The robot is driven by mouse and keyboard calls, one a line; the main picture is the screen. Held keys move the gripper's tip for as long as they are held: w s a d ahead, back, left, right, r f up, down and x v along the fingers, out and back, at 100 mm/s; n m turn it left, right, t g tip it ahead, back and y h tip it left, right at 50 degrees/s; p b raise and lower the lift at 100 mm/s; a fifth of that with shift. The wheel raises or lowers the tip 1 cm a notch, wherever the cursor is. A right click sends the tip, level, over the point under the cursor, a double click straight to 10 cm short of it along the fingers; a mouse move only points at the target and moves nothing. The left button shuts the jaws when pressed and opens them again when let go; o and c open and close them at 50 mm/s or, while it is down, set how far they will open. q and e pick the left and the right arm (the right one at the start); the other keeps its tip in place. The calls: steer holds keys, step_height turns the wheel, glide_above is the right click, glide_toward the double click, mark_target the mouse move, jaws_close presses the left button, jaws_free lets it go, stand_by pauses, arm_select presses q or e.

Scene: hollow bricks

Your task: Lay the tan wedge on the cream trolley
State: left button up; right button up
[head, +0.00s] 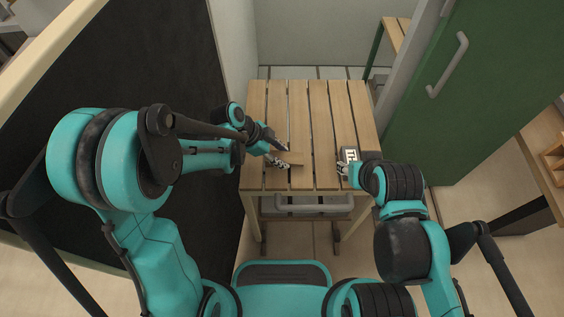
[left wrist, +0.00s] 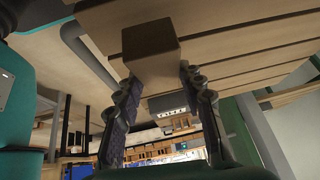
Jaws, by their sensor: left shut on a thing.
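The tan wedge (head: 295,158) is at my left gripper (head: 284,156), over the slatted wooden table (head: 308,105). Its colour is close to that of the slats, so its outline is hard to make out in the head view. In the left wrist view the wedge (left wrist: 150,45) shows as a block end between the two dark fingers, which are shut on it. I cannot tell whether it touches the slats. My right gripper (head: 344,170) is low at the table's right front, and my right arm hides much of it. I cannot identify a cream trolley with certainty.
A grey box with a white label (head: 350,154) stands on the table's right side, beside my right gripper. A grey handle bar (head: 300,207) runs below the table's front edge. A green door (head: 480,100) stands at the right. The table's far half is clear.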

arm_select(q)
steer(key=shift+w+f, duration=0.2)
steer(key=shift+w, duration=0.05)
step_height(320, 180, down, 4)
steer(key=shift+b, duration=1)
steer(key=shift+r, duration=0.1)
steer(key=o, duration=0.8)
steer(key=shift+c, duration=0.2)
steer(key=o, duration=0.4)
steer(key=shift+o, duration=0.2)
